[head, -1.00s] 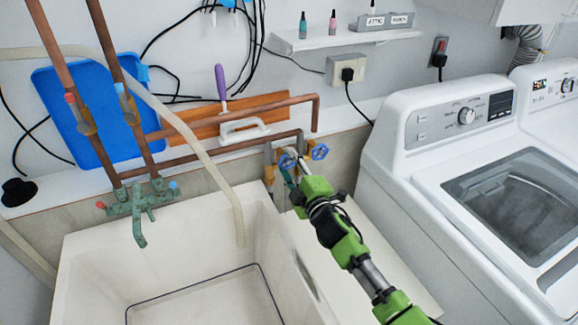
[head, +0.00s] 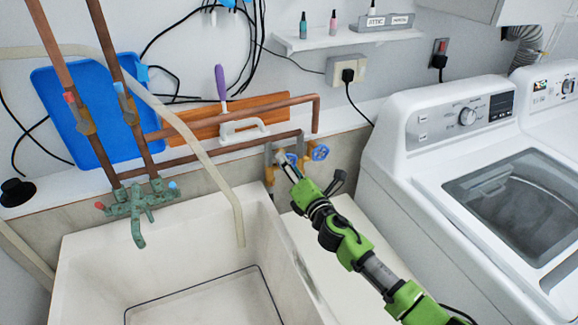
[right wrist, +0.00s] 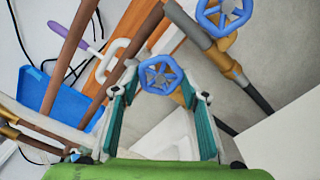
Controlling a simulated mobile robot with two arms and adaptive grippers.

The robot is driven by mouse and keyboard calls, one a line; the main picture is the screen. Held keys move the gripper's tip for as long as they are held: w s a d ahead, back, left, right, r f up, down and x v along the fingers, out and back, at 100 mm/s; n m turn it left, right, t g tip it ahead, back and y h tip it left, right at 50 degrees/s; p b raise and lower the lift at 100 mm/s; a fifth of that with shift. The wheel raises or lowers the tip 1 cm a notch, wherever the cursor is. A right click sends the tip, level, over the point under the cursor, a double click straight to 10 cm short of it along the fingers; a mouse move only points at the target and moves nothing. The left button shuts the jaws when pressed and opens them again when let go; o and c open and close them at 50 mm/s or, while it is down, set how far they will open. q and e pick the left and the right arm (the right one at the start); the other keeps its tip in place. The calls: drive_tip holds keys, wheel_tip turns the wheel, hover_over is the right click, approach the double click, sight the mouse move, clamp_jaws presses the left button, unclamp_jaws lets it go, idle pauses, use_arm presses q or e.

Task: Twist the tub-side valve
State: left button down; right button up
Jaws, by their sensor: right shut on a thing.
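The tub-side valve has a blue spoked handwheel (right wrist: 163,76) on a brass body, seen between my right gripper's fingertips in the right wrist view. In the head view only a bit of blue (head: 292,158) shows beside the fingertips. My right gripper (head: 283,160) reaches the valve from the front right. In the right wrist view its teal fingers (right wrist: 160,82) stand on either side of the wheel, shut on it. A second blue-handled valve (head: 320,151) sits just to the right, and it also shows in the right wrist view (right wrist: 222,14). My left gripper is out of view.
The white utility tub (head: 90,262) is on the left, with a green faucet (head: 140,205) behind it. A white washing machine (head: 455,190) stands close on the right. Copper pipes (head: 225,146) run along the wall behind the valves.

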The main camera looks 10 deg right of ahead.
drive_tip(key=shift+d+n+p, duration=0.1)
drive_tip(key=shift+n+p, duration=0.5)
drive_tip(key=shift+n, duration=3.1)
drive_tip(key=o, duration=1.1)
drive_tip(key=shift+f, duration=0.1)
drive_tip(key=s+d, duration=0.2)
drive_tip(key=s, duration=0.9)
drive_tip(key=shift+s+d, duration=0.15)
drive_tip(key=shift+s, duration=0.2)
